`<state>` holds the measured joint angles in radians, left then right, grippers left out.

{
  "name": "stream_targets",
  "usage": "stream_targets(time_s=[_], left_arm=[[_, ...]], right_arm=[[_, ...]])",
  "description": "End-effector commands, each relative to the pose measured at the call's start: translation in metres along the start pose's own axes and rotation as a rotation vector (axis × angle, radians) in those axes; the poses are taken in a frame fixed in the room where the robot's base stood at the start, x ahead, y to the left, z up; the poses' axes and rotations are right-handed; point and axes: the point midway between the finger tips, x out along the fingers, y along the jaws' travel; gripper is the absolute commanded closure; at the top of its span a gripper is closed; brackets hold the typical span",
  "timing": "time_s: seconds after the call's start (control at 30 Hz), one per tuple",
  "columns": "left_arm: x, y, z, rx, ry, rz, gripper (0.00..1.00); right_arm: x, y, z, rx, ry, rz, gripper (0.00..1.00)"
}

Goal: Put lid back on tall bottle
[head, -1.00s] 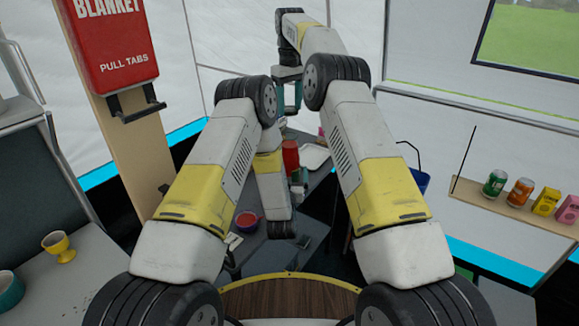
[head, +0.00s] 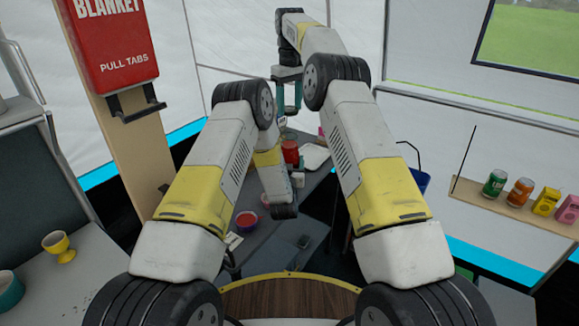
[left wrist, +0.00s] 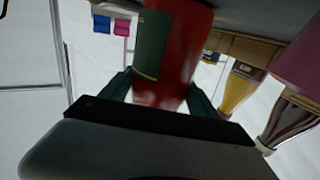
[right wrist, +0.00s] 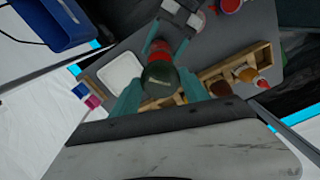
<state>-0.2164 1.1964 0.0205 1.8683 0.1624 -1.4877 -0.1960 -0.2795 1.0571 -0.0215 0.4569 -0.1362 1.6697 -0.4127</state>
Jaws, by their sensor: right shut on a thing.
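The tall red bottle (head: 291,152) stands on the grey table in the head view. In the left wrist view the red bottle (left wrist: 172,60), with a dark green label, is between my left gripper's fingers (left wrist: 160,98). Those fingers look open around it; contact is unclear. My left gripper is mostly hidden by its arm in the head view. My right gripper (head: 289,97) is higher, above the bottle. In the right wrist view its teal fingers (right wrist: 158,95) are shut on a dark round lid (right wrist: 158,75). The lid hides what is directly beneath it.
A wooden rack (right wrist: 232,68) with several sauce bottles and a white tray (right wrist: 122,72) are on the table. A red bowl (head: 246,221) is nearer me. A blue bin (head: 420,180) stands right; a shelf (head: 485,205) holds cans.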

Motion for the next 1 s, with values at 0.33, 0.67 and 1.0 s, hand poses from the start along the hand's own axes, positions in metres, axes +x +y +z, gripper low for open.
stream_targets(time_s=[0.33, 0.67, 1.0], left_arm=[[0.0, 0.0, 0.0, 0.0, 0.0, 0.0, 1.0], [0.0, 0.0, 0.0, 0.0, 0.001, 0.0, 1.0], [0.0, 0.0, 0.0, 0.0, 0.001, 0.0, 1.0]], right_arm=[[0.0, 0.0, 0.0, 0.0, 0.0, 0.0, 0.84], [0.033, -0.001, 0.002, 0.0, -0.003, -0.001, 0.84], [0.05, 0.0, 0.001, 0.0, 0.001, 0.0, 0.84]])
